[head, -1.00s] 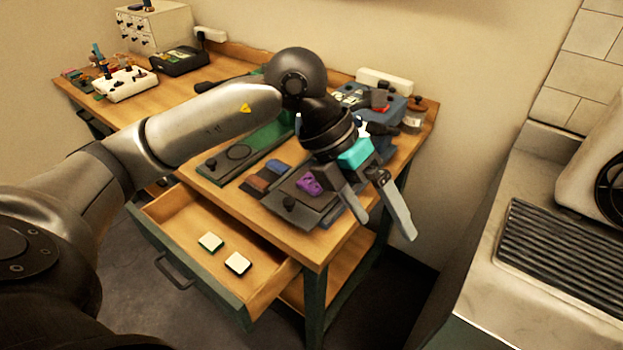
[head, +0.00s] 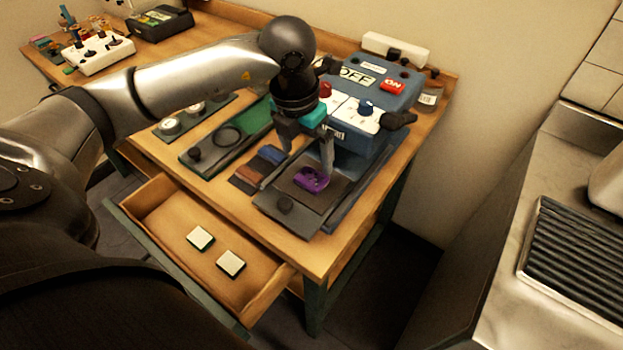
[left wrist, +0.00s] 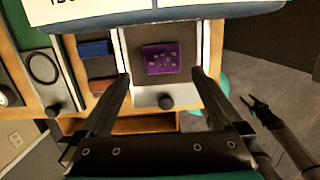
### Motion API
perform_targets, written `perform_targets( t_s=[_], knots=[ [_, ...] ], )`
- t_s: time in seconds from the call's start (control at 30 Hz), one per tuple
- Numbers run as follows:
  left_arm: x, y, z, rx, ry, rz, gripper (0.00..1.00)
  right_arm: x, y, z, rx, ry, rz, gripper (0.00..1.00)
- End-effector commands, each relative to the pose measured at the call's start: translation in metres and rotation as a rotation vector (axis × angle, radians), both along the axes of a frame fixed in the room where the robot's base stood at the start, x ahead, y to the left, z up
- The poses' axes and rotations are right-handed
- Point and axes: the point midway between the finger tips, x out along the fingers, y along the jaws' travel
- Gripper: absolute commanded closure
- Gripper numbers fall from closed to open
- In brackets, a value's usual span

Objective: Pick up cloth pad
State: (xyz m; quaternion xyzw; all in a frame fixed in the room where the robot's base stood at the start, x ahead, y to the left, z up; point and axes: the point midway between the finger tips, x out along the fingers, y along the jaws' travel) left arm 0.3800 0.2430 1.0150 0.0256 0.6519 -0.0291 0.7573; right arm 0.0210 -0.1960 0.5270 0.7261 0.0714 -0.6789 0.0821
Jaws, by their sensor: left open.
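A flat purple pad with a light speckled pattern (head: 311,180), which looks like the cloth pad, lies on a dark tray (head: 283,207) at the table's front right. In the left wrist view the pad (left wrist: 161,59) is whole and lies between and just beyond my fingertips. My left gripper (head: 306,160) points down over the tray, open and empty, its fingers apart. In the head view one finger partly overlaps the pad's far edge; I cannot tell whether they touch. A dark arm with a small gripper, seemingly my right gripper (left wrist: 254,103), shows at the right of the left wrist view.
A blue switch box (head: 378,95) stands right behind the tray. Blue and brown blocks (head: 260,168) lie left of it. Below, an open drawer (head: 165,222) holds two pale pads (head: 231,263). A ribbed metal drainer (head: 573,258) is at the far right.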

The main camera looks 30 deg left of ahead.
Motion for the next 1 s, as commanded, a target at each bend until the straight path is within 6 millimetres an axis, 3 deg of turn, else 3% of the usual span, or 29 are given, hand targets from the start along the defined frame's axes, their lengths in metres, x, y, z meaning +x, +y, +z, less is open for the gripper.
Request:
perform_targets(
  t_s=[0.2, 0.5, 0.83, 1.0],
  knots=[
    [0.002, -0.001, -0.015, 0.000, 0.001, 0.000, 0.00, 0.019, 0.004, 0.000, 0.006, -0.032, 0.000, 0.50],
    [0.006, -0.005, -0.057, -0.002, 0.002, 0.000, 0.00, 0.019, 0.014, -0.003, 0.020, -0.034, -0.005, 0.50],
    [0.007, -0.005, -0.063, -0.001, -0.001, -0.001, 0.00, 0.014, 0.012, -0.004, 0.017, -0.024, -0.004, 0.50],
    [0.007, -0.005, -0.063, -0.001, -0.001, -0.001, 0.19, 0.013, 0.009, -0.004, 0.013, -0.022, -0.002, 0.50]
  ],
)
